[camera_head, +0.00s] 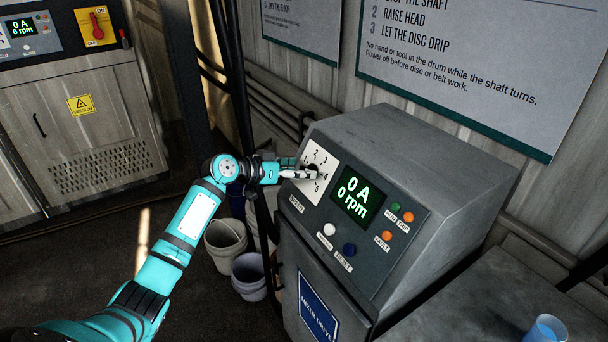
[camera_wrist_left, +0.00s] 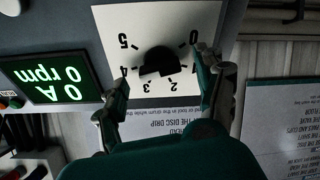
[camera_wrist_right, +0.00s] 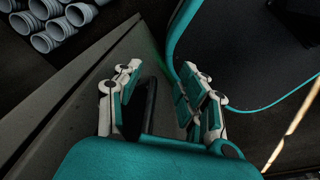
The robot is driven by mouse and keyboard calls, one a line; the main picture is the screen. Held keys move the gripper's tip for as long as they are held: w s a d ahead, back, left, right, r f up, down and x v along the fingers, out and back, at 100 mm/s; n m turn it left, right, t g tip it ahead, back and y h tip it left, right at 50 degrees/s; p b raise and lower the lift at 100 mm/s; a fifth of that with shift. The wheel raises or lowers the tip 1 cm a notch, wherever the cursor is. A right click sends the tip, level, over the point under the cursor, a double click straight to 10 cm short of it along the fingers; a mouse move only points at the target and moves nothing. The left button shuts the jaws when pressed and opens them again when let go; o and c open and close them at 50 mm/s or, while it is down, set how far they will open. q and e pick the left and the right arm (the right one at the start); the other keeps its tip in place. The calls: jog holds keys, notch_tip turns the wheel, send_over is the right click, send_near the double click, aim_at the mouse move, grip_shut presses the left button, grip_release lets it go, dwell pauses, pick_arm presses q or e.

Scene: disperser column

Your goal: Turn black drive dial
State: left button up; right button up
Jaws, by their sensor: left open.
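The black drive dial (camera_wrist_left: 158,62) sits on a white plate (camera_wrist_left: 105,18) numbered 0 to 5, which shows upside down in the left wrist view. My left gripper (camera_wrist_left: 163,80) is open in front of the dial, with one finger on each side of it. I cannot tell whether the fingers touch the dial, nor exactly where it points. In the head view my left gripper (camera_head: 300,174) reaches the plate (camera_head: 317,157) from the left and hides much of the dial. My right gripper (camera_wrist_right: 160,85) is open and empty, away from the panel.
The display (camera_head: 357,197) beside the plate reads 0 A and 0 rpm. Several coloured buttons (camera_head: 349,249) sit on the sloped panel. Buckets (camera_head: 248,275) stand on the floor left of the console. A blue cup (camera_head: 545,328) is at the lower right.

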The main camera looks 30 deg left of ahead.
pick_arm(q)
jog(key=shift+x, duration=1)
jog(key=shift+w+f, duration=0.1)
jog(key=shift+w, duration=0.05)
jog(key=c, duration=1.2)
jog(key=shift+o, duration=0.2)
pick_arm(e)
jog(key=shift+s+a+f, duration=0.15)
jog(key=shift+s+f, duration=0.05)
jog(key=shift+s, duration=0.2)
jog(key=shift+s+a+f, duration=0.1)
jog(key=shift+s+f, duration=0.1)
jog(key=shift+s, duration=0.2)
